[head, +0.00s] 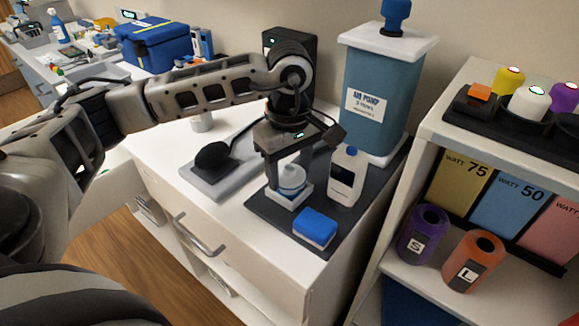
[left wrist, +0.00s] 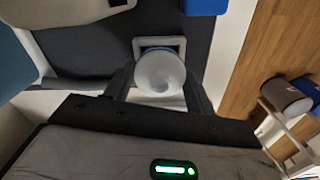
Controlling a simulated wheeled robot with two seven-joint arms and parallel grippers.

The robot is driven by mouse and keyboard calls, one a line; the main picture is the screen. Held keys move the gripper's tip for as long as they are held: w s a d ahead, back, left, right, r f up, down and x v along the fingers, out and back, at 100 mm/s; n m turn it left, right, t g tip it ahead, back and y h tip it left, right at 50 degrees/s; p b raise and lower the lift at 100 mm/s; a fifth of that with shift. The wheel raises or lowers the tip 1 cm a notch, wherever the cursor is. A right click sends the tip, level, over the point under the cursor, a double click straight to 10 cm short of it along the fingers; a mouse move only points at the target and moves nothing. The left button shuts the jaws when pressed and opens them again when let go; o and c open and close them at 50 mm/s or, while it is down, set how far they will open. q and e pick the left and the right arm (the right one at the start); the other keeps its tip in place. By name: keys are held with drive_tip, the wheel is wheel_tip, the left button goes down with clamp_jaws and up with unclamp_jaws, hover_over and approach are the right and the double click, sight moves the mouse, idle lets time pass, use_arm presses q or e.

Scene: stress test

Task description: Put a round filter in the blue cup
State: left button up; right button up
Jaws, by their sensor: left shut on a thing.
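My left gripper (head: 289,177) points down over the dark mat and is shut on a white round thing (head: 292,184). The thing sits in or just over a small white square holder (head: 287,199); I cannot tell whether it is lifted. In the left wrist view, the white round thing (left wrist: 160,73) is between the two fingers, with the square holder's rim (left wrist: 160,42) behind it. I cannot tell whether it is a filter. I cannot pick out a blue cup in either view. My right gripper is not in view.
A blue sponge-like block (head: 315,228) lies in front on the mat (head: 270,212). A white bottle (head: 346,177) stands right of the gripper, and a tall blue-grey container (head: 372,90) behind it. A black object on a grey base (head: 212,175) is left. A shelf (head: 400,240) stands right.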

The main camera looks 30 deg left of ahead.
use_arm(q)
drive_tip(key=shift+f+b, duration=0.35)
drive_tip(key=shift+f, duration=0.15)
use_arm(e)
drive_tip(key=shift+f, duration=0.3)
use_arm(q)
drive_tip(key=o, duration=1)
drive_tip(key=shift+o, duration=0.2)
wheel_tip(320, 180, up, 16)
drive_tip(key=p, duration=0.1)
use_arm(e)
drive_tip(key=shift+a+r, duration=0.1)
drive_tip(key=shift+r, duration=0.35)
